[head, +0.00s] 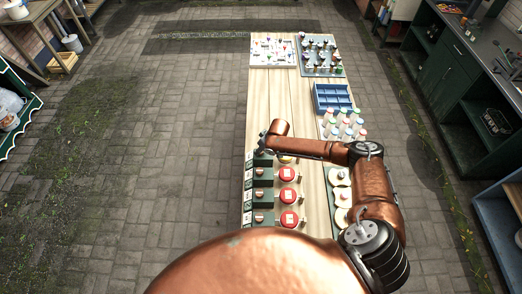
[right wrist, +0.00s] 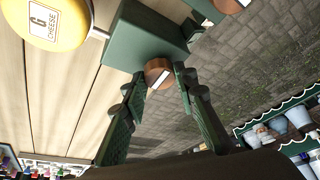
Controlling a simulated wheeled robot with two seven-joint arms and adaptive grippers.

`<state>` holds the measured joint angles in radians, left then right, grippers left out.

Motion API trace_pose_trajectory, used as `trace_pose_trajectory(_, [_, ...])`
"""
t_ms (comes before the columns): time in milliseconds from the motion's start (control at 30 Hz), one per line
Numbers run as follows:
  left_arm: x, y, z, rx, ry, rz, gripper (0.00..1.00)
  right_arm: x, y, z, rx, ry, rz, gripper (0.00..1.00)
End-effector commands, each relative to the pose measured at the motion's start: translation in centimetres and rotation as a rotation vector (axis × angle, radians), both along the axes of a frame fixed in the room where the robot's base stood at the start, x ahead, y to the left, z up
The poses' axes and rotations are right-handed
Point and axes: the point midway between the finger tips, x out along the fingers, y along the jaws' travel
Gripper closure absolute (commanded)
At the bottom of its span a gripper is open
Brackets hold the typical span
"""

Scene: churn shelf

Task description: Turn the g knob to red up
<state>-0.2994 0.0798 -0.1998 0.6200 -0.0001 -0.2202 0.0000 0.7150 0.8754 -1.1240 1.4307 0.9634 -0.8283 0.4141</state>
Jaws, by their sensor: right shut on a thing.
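The g knob (right wrist: 158,73) is a round brown wooden knob with a pale bar across its face, on a dark green box (right wrist: 145,38). The bar runs slanted in the right wrist view, and I see no red on the knob. A yellow disc labelled G CHEESE (right wrist: 50,22) sits beside that box. My right gripper (right wrist: 160,78) has a fingertip on each side of the knob and is shut on it. In the head view my right gripper (head: 263,144) is at the table's left edge and hides the knob. My left gripper is not in view.
More green boxes with knobs (head: 262,197) and red discs (head: 287,196) line the table nearer me. Pale discs (head: 340,176) are on the right. Bottles (head: 343,125), a blue tray (head: 333,97) and two peg boards (head: 274,50) stand farther back. Bare wood (head: 268,95) lies beyond the gripper.

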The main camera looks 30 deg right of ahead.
Motion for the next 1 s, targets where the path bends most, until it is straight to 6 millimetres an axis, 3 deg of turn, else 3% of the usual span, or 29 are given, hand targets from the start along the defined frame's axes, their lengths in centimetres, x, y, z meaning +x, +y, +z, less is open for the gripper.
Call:
trace_pose_trajectory(467, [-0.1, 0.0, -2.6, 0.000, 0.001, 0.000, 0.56, 0.2, -0.2, -0.3, 0.002, -0.001, 0.323, 0.98])
trace_pose_trajectory(1000, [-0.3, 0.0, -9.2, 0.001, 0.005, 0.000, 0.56, 0.4, -0.3, -0.6, 0.003, 0.000, 0.839, 0.98])
